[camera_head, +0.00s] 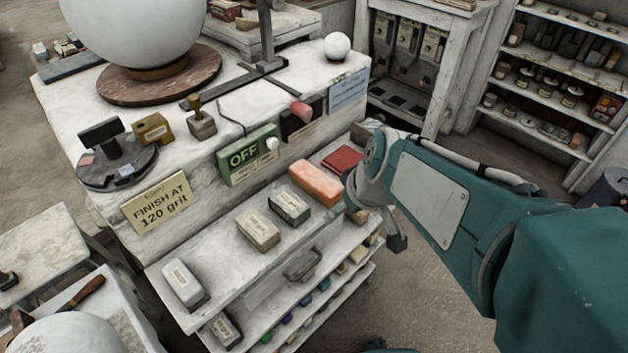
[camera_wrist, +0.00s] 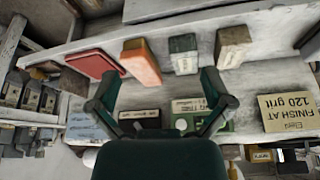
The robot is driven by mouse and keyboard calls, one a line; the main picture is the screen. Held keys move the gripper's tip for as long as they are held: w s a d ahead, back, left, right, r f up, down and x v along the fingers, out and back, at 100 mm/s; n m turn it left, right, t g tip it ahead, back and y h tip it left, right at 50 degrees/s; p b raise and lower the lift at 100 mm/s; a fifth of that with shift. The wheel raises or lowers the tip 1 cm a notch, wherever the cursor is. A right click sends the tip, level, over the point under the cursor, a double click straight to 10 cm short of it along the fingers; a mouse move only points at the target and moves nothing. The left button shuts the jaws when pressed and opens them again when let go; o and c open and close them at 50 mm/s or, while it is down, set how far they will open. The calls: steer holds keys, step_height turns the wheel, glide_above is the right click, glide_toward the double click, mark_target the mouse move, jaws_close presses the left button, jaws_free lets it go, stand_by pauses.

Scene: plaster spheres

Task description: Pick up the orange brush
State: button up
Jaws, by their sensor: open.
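The orange brush (camera_head: 315,183) is a block-shaped piece lying on the upper shelf ledge of the white workbench, between a red flat block and a dark grey block. In the wrist view the orange brush (camera_wrist: 141,62) shows beyond my fingers, left of the middle of the gap. My gripper (camera_wrist: 160,85) is open, with its two dark green fingers spread and nothing between them.
A red flat block (camera_head: 342,159), a dark grey block (camera_head: 289,207) and a beige block (camera_head: 258,229) share the ledge. A large white sphere (camera_head: 135,30) is on the bench.

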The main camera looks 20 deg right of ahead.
mark_target(316, 177)
steer(key=w+d+f+n, duration=0.2)
steer(key=w+d+f, duration=0.35)
steer(key=f, duration=0.25)
steer(key=shift+g+y, duration=0.3)
steer(key=shift+y, duration=0.1)
steer(key=w+a, duration=0.2)
steer(key=w, duration=0.1)
steer(key=w+a, duration=0.2)
steer(key=w, duration=0.2)
steer(key=w+a, duration=0.3)
steer(key=w, duration=0.1)
steer(key=shift+f, duration=0.7)
steer(key=c, duration=1.2)
